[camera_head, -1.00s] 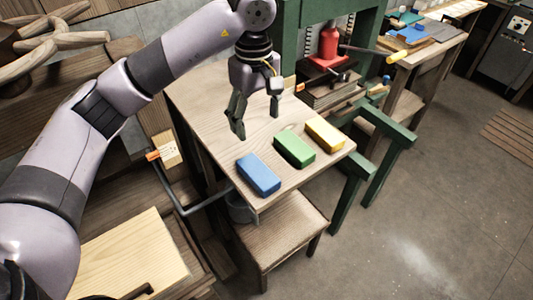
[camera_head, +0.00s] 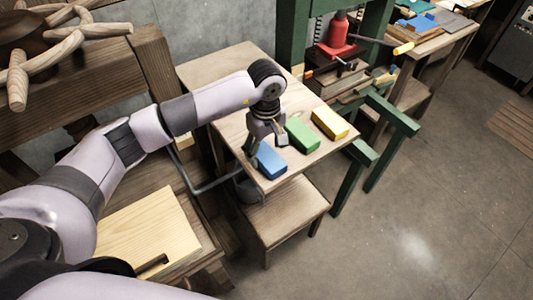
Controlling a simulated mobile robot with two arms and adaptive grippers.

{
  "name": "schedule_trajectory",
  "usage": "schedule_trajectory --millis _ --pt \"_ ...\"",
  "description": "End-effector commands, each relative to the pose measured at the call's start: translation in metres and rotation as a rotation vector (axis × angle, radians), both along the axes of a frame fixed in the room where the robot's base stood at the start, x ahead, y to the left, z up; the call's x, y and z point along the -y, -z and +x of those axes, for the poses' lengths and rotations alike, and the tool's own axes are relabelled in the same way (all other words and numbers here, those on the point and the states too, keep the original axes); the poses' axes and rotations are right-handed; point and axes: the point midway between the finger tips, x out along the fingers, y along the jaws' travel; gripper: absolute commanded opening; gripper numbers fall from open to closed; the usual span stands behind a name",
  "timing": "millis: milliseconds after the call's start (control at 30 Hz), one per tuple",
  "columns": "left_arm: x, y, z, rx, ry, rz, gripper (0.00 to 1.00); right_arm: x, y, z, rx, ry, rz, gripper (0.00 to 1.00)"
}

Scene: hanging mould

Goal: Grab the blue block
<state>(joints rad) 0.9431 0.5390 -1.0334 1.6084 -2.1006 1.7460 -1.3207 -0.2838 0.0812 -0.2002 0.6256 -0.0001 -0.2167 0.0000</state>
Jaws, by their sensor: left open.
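The blue block (camera_head: 271,162) lies on the wooden table near its front left edge. A green block (camera_head: 302,134) and a yellow block (camera_head: 330,122) lie in a row to its right, with gaps between. My left gripper (camera_head: 266,146) is open and points down at the far end of the blue block. Its fingers cover part of that end, and one finger shows at the block's left side. I cannot tell whether the fingers touch it. My right gripper is not in view.
A green press frame with a red jack (camera_head: 338,35) stands behind the table at the right. A low wooden stool (camera_head: 283,217) is below the front edge. A pale board (camera_head: 150,232) lies at the lower left. The floor at the right is open.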

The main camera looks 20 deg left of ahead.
Motion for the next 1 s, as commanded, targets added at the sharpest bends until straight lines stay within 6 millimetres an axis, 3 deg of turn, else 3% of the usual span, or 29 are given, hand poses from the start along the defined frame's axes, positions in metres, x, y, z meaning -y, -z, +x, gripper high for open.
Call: schedule_trajectory --millis 33,200,467,1000 --pt "0.001 0.003 -0.002 -0.006 0.000 0.000 0.69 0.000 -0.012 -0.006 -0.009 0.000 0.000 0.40" --pt "0.001 0.024 0.000 -0.001 0.000 0.000 0.69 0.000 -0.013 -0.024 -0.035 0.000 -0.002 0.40" --pt "0.001 0.028 0.000 0.000 0.000 0.000 0.69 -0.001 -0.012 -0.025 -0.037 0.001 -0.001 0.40" --pt "0.001 0.027 0.000 0.001 0.000 0.001 0.33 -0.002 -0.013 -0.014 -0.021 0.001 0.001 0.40"
